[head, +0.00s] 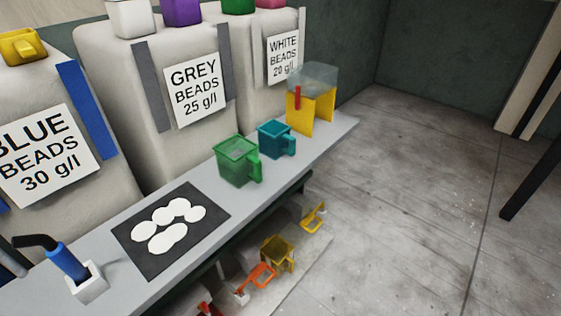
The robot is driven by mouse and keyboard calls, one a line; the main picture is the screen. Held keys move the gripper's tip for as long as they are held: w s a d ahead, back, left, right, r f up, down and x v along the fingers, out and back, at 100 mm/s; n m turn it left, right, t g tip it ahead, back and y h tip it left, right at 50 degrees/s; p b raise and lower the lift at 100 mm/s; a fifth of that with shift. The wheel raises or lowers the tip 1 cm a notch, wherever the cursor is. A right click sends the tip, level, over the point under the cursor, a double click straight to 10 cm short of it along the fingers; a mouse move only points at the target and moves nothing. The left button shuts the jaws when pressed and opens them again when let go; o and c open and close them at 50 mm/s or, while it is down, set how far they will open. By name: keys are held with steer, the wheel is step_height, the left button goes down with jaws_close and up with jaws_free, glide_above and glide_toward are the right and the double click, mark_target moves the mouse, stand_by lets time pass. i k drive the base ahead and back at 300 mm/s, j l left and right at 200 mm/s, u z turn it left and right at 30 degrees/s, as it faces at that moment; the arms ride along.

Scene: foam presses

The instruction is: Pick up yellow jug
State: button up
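A see-through yellow jug (278,253) stands low under the front edge of the grey bench, on a pale lower surface. Its inside looks empty, though it is small in the view. Another yellow item (313,217) lies farther back on the same low level, partly under the bench; I cannot tell what it is. A green jug (239,162) and a teal jug (277,139) stand upright on the bench top, handles to the right. My gripper is not in view.
The grey bench (336,131) overhangs the low level. An orange item (262,275) lies just left of the yellow jug. A yellow stand with a clear hopper (313,80) is at the bench's far end. Open concrete floor (420,190) lies to the right.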

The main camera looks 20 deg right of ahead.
mark_target(276, 251)
steer(key=i+l+u, duration=0.4)
steer(key=i+l, duration=0.95)
steer(key=l, duration=0.15)
